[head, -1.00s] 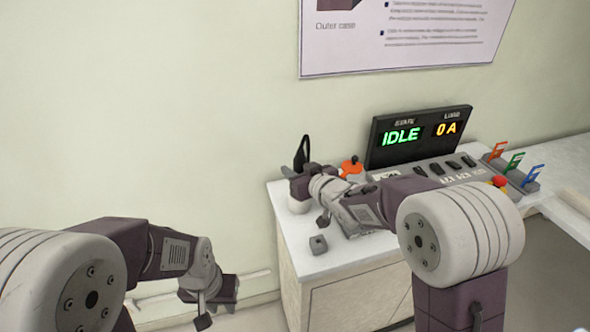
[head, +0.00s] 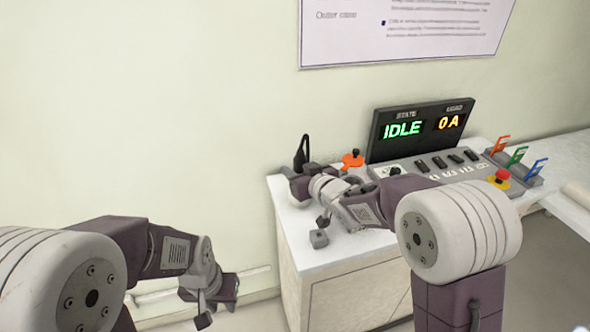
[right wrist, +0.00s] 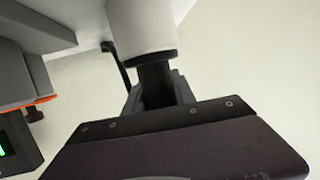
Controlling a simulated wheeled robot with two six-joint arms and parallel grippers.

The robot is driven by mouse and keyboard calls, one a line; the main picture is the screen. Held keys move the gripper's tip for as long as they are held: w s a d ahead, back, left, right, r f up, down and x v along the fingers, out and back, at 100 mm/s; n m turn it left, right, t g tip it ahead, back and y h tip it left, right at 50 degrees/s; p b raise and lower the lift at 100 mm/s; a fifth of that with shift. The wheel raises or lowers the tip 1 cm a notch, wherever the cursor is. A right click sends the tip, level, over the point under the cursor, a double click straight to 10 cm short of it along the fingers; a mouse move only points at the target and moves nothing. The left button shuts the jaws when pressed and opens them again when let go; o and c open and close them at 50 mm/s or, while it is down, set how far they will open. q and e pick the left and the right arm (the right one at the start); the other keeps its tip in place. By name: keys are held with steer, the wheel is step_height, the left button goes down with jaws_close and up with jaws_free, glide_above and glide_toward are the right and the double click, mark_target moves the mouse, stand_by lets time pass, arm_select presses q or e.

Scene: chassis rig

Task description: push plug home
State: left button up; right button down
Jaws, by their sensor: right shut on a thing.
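My right gripper (head: 299,187) is at the back left corner of the white bench. In the right wrist view its fingers (right wrist: 158,92) are shut on a dark piece (right wrist: 156,84), which meets a pale cylinder (right wrist: 142,30). I take the dark piece for the plug; its socket is not clearly visible, and I cannot tell how deep it sits. A black upright piece (head: 302,150) stands behind the gripper in the head view. My left gripper (head: 212,298) hangs left of the bench, away from everything; its finger gap is unclear.
A panel with a display (head: 420,128) reading IDLE and 0 A stands behind my right arm. An orange-based knob (head: 352,161) is near the gripper. A small grey block (head: 318,238) lies on the bench front. A red button (head: 502,175) and coloured hooks (head: 516,156) are at the right.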

steer(key=c, duration=0.9)
jaws_free()
steer(key=shift+c, duration=0.2)
steer(key=p+v, duration=0.1)
steer(key=v, duration=0.8)
